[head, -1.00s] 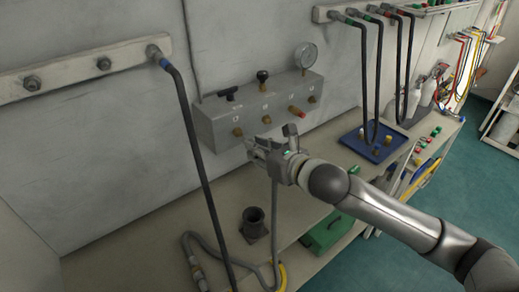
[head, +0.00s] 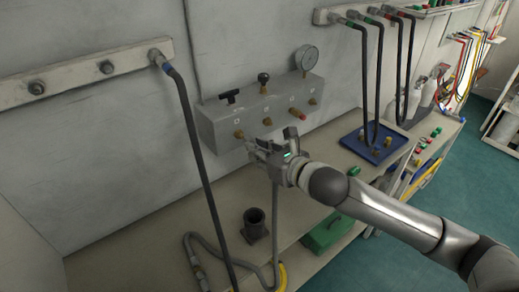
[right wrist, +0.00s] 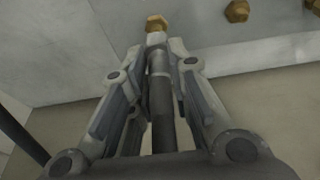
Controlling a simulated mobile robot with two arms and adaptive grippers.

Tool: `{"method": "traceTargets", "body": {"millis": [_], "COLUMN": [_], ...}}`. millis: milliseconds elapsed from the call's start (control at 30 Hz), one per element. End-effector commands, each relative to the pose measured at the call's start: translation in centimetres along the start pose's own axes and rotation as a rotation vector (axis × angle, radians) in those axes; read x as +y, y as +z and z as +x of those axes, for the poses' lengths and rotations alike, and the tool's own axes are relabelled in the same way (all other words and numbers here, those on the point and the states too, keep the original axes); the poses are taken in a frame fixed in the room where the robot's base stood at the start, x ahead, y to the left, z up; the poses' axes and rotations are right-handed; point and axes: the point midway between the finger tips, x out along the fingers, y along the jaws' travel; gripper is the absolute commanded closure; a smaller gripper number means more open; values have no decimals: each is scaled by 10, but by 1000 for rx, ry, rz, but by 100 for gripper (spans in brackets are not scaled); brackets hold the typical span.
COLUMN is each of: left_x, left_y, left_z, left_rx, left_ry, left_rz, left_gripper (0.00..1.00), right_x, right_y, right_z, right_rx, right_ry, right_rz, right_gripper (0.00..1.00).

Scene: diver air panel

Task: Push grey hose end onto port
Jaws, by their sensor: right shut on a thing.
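My right gripper (head: 256,149) is shut on the grey hose end (right wrist: 160,95), just below the front of the grey air panel (head: 225,122). In the right wrist view the hose end stands between the fingers (right wrist: 158,62) and points at a brass port (right wrist: 156,22). Its tip is at the port or just short of it; I cannot tell whether they touch. The grey hose (head: 275,215) hangs from the gripper to the bench and loops left. More brass ports (head: 267,121) sit along the panel, one with a red part (head: 299,114). My left gripper is not in view.
A black hose (head: 190,125) hangs from the wall rail (head: 90,72), left of the panel. A dark cup-like holder (head: 254,222) stands on the bench below. A blue tray (head: 358,146) and more hanging black hoses (head: 379,85) are to the right. Bare bench lies at left.

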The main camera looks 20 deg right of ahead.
Motion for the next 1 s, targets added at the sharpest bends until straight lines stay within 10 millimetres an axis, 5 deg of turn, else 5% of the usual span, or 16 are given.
{"method": "traceTargets", "body": {"millis": [1000], "left_x": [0], "left_y": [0], "left_z": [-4], "left_rx": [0], "left_ry": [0], "left_rz": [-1], "left_gripper": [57], "right_x": [0], "right_y": [3], "right_z": [7], "right_rx": [-2], "right_ry": [1], "right_rz": [1], "right_gripper": [100]}}
